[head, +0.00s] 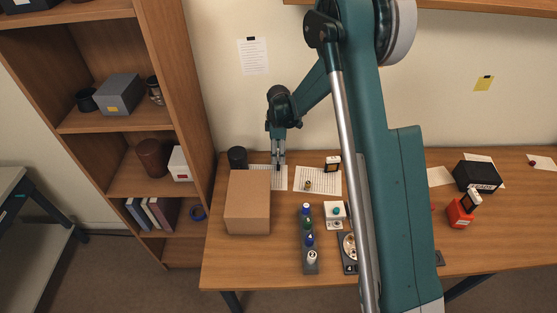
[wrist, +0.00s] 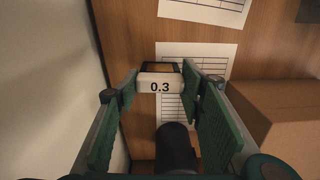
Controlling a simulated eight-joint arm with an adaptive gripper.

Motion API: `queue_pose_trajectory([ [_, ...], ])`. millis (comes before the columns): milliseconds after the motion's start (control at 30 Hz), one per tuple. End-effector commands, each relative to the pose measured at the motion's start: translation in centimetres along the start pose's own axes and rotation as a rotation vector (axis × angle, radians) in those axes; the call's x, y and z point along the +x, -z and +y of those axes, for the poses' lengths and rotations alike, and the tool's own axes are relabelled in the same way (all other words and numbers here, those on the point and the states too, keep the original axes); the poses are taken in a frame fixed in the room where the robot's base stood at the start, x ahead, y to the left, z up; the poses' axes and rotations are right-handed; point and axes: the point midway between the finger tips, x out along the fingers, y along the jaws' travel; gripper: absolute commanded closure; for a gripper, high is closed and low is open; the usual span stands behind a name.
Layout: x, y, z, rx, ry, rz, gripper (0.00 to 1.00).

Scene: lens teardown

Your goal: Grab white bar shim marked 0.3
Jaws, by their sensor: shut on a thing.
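The white bar shim marked 0.3 (wrist: 160,87) is between the green-padded fingers of my gripper (wrist: 160,92) in the wrist view, its label facing the camera. A dark frame with a brown face (wrist: 160,68) shows directly behind the white bar. My gripper is shut on the shim. In the head view my gripper (head: 278,163) is at the back of the table, over a printed sheet (head: 268,184) and behind the cardboard box. The shim is too small to make out clearly there.
A cardboard box (head: 248,203) and a dark cylinder (head: 237,158) stand close to my gripper. A dark block with a white face (head: 332,164) stands to the right. A rack of bottles (head: 310,267) is nearer the front. The wall is close behind.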

Motion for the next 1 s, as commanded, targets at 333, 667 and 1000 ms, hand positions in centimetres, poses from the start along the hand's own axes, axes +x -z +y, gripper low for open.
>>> queue_pose_trajectory([
  [333,-0.4,0.0,0.0,0.0,0.0,0.0,0.74],
  [667,-3.4,0.0,0.0,0.0,0.0,0.0,0.74],
  [1000,-8.1,0.0,0.0,0.0,0.0,0.0,0.74],
])
